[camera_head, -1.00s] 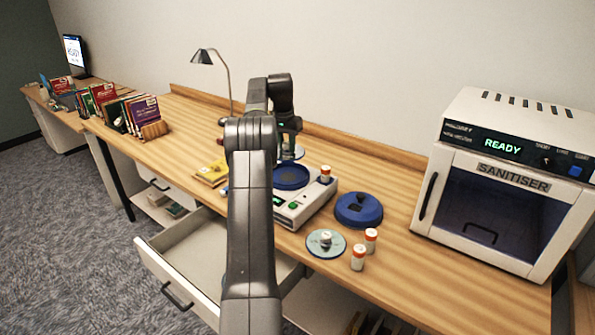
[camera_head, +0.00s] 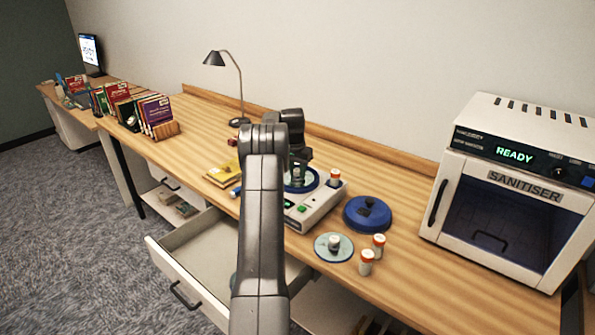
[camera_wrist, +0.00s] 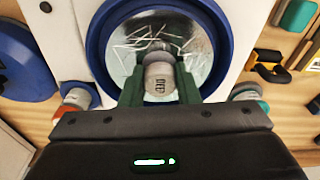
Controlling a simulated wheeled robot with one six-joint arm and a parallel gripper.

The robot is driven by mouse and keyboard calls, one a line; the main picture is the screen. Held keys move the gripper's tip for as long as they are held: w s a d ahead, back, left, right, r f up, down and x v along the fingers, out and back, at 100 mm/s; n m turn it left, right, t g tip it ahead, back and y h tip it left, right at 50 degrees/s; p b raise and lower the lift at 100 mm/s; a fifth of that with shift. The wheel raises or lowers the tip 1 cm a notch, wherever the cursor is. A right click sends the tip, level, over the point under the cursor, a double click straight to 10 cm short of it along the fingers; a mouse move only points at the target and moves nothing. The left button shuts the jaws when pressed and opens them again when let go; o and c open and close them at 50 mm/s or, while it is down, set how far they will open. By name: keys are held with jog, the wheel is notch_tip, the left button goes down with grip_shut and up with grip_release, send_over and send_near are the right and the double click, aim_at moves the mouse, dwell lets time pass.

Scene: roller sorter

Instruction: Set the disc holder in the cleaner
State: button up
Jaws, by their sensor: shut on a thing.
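The disc holder is a shiny, scratched disc (camera_wrist: 197,45) with a pale lettered knob (camera_wrist: 158,78), seen in the wrist view. My gripper (camera_wrist: 160,88) is shut on the knob, one green finger on each side. The cleaner (camera_head: 318,208) is a white box with a green button and a round blue bowl, whose blue rim (camera_wrist: 97,42) rings the disc in the wrist view. In the head view the disc (camera_head: 298,182) sits within the bowl's outline, partly hidden by my arm. I cannot tell whether it touches the bowl's floor.
A blue lid (camera_head: 367,213) lies right of the cleaner. Another disc with a knob (camera_head: 333,247) and two orange-capped bottles (camera_head: 367,262) stand in front. One bottle (camera_head: 334,177) stands at the cleaner's corner. The sanitiser (camera_head: 515,190) is at right; an open drawer (camera_head: 205,255) juts out below.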

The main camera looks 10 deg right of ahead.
aim_at(295, 173)
jog(key=shift+f, duration=0.1)
jog(key=o, duration=1)
jog(key=r, duration=0.8)
jog(key=s+a+r+b, duration=0.1)
jog(key=r, duration=0.3)
